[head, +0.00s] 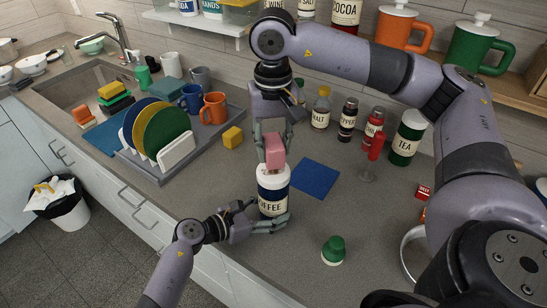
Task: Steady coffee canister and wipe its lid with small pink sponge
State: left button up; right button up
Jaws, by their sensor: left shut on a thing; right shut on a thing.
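The coffee canister (270,204) stands upright on the grey counter, white with a dark band reading COFFEE. My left gripper (268,222) is shut around its lower part from the left and front. The small pink sponge (275,154) is held by my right gripper (272,138), which reaches down from above and is shut on it. The sponge is right over the canister's white lid (272,174) and appears to touch it. The sponge hides part of the lid.
Salt, pepper and tea (407,140) containers stand along the back.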

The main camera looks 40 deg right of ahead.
aim_at(269, 163)
jog(key=r, duration=0.1)
jog(key=a+r, duration=0.1)
jog(key=r, duration=0.1)
jog(key=s+r, duration=0.1)
jog(key=shift+a+r, duration=0.2)
jog(key=shift+a, duration=0.2)
jog(key=shift+f, duration=3.1)
jog(key=shift+w+d+f, duration=0.1)
jog(key=shift+d+f, duration=0.05)
jog(key=shift+f, duration=0.3)
jog(key=shift+w+d+f, duration=0.1)
jog(key=shift+f, duration=0.35)
jog(key=shift+c, duration=0.4)
jog(key=shift+w+d, duration=0.4)
jog(key=shift+d, duration=0.4)
jog(key=shift+w+d, duration=0.35)
jog(key=shift+d, duration=0.45)
jog(key=shift+s+a+f, duration=0.1)
jog(key=shift+s+a, duration=0.2)
jog(key=shift+a, duration=0.3)
jog(key=shift+s+a+r, duration=0.1)
jog(key=shift+s+a, duration=0.25)
jog(key=shift+a, duration=0.3)
jog(key=shift+s+a+f, duration=0.1)
jog(key=shift+s+a, duration=0.2)
jog(key=shift+a, duration=0.3)
notch_tip(269, 163, up, 3)
jog(key=shift+w+f, duration=0.1)
jog(key=shift+f, duration=0.1)
jog(key=shift+r, duration=2.9)
